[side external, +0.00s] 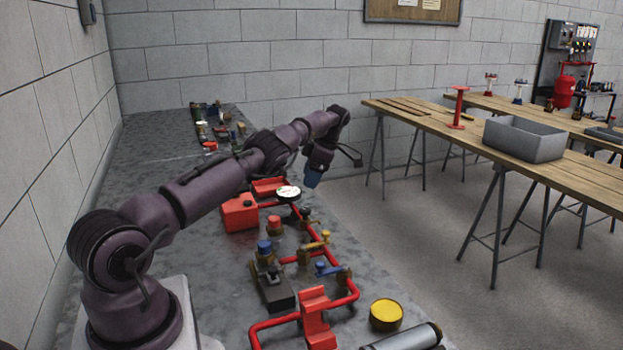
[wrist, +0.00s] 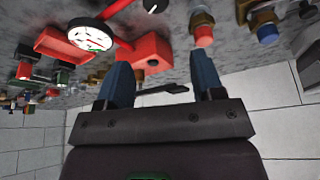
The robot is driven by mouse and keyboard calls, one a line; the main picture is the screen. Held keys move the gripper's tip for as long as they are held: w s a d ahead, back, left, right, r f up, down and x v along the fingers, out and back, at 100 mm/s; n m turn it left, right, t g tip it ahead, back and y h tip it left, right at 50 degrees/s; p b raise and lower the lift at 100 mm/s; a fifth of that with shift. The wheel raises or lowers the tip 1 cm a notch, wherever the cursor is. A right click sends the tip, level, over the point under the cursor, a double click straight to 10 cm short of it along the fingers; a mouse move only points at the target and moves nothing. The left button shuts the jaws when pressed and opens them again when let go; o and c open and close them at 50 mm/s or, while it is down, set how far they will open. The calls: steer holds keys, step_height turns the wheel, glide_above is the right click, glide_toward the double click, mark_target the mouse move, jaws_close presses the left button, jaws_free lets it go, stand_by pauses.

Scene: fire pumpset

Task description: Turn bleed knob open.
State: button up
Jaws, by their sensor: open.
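The red pump pipework (side external: 345,290) lies on the grey bench and carries several knobs and levers; I cannot tell for certain which is the bleed knob. A small black knob (side external: 304,212) sits near the white gauge (side external: 288,193); a black knob with a white mark (wrist: 153,5) shows at the wrist view's top edge. A red-capped fitting (side external: 274,222) and a blue-capped fitting (side external: 264,246) stand nearer. My gripper (side external: 312,181) hangs above the bench's right edge, beyond the gauge, apart from the fittings. In the wrist view its blue fingers (wrist: 161,62) are spread with nothing held.
A red can (side external: 239,213) and a red tray (side external: 269,186) sit beside the gauge. A yellow lever (side external: 318,242) and a blue lever (side external: 328,269) stick up from the pipework. A yellow-topped tin (side external: 386,313) stands at the front. Clear floor lies right of the bench.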

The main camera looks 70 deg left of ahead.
step_height(320, 180, up, 8)
steer(key=m+t, duration=0.4)
steer(key=m, duration=0.2)
glide_above(305, 210)
steer(key=d, duration=0.2)
steer(key=s+d+f+m+t, duration=0.35)
steer(key=f+m, duration=0.25)
steer(key=m, duration=0.7)
steer(key=w+a+f+m, duration=0.1)
steer(key=f, duration=0.3)
steer(key=w+a+f+m+y, duration=0.1)
steer(key=a+f, duration=0.1)
steer(key=f, duration=0.2)
steer(key=w+a+f+m, duration=0.1)
steer(key=a+f, duration=0.1)
steer(key=f, duration=0.1)
steer(key=shift+w+a+f+g+y, duration=0.1)
steer(key=shift+a+f+g+y, duration=0.05)
steer(key=shift+f+g+y, duration=0.2)
